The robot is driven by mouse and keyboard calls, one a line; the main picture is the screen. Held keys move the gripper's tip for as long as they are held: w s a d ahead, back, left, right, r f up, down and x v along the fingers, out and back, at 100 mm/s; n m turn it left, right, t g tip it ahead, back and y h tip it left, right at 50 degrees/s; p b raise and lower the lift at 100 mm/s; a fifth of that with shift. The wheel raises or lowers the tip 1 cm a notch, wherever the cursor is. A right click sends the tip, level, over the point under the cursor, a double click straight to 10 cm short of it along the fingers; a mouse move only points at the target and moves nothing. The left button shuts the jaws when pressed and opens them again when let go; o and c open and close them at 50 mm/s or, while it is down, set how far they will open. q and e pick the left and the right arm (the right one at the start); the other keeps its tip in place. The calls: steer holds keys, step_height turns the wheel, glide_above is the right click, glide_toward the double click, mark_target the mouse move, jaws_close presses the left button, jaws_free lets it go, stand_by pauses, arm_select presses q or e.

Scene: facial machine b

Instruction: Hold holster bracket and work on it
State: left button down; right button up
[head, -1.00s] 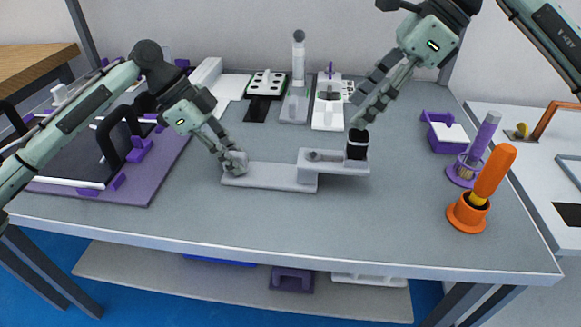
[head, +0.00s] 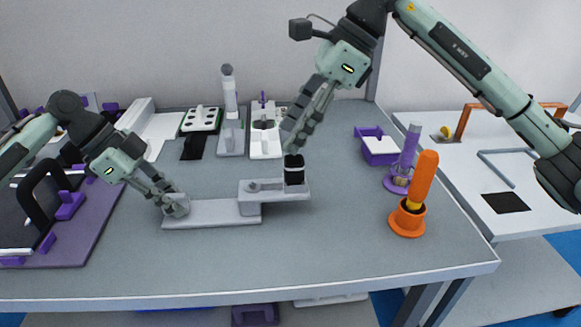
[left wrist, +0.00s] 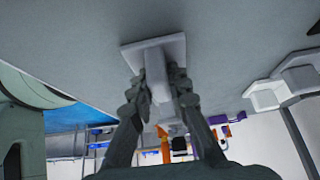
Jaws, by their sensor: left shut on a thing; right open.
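The holster bracket (head: 210,213) is a light grey stepped piece on the grey table. Its flat base is at the left, and its raised arm at the right carries a black cup-like piece (head: 294,168). My left gripper (head: 176,207) is shut on the bracket at its left end. In the left wrist view, the bracket (left wrist: 155,65) shows as a grey plate and bar between the two fingers (left wrist: 162,95). My right gripper (head: 292,143) is open, pointing down just above the black piece; whether it touches it I cannot tell.
Right of the bracket stand an orange-handled tool in an orange holder (head: 409,218), a purple tool (head: 405,160) and a purple tray (head: 380,150). White and grey fixtures (head: 265,140) line the back. A purple board (head: 80,235) lies at the left. The front table strip is clear.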

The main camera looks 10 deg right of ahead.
mark_target(294, 159)
steer(key=shift+c, duration=0.4)
steer(key=shift+a+r+m, duration=0.1)
steer(key=shift+a+m, duration=0.05)
steer(key=shift+m, duration=0.15)
steer(key=c, duration=0.5)
steer(key=m, duration=0.1)
steer(key=a+m, duration=0.1)
steer(key=m, duration=0.1)
steer(key=shift+s+r+h, duration=0.15)
steer(key=shift+r+h, duration=0.2)
steer(key=shift+h, duration=0.05)
steer(key=c, duration=0.5)
steer(key=shift+s+a+r+m+h, duration=0.1)
steer(key=shift+a+r+m+h, duration=0.05)
steer(key=shift+m, duration=0.35)
steer(key=shift+a+r+m+h, duration=0.1)
steer(key=shift+m+h, duration=0.05)
steer(key=shift+m, duration=0.35)
jaws_close()
step_height(294, 159, up, 4)
steer(key=d+m+h, duration=0.2)
steer(key=m+h, duration=0.3)
steer(key=m, duration=1.3)
steer(key=shift+w+a+f, duration=0.1)
steer(key=shift+w+f, duration=0.05)
steer(key=shift+f, duration=1.4)
steer(key=shift+w+f, duration=0.1)
steer(key=shift+f, duration=1.45)
steer(key=shift+f, duration=1.55)
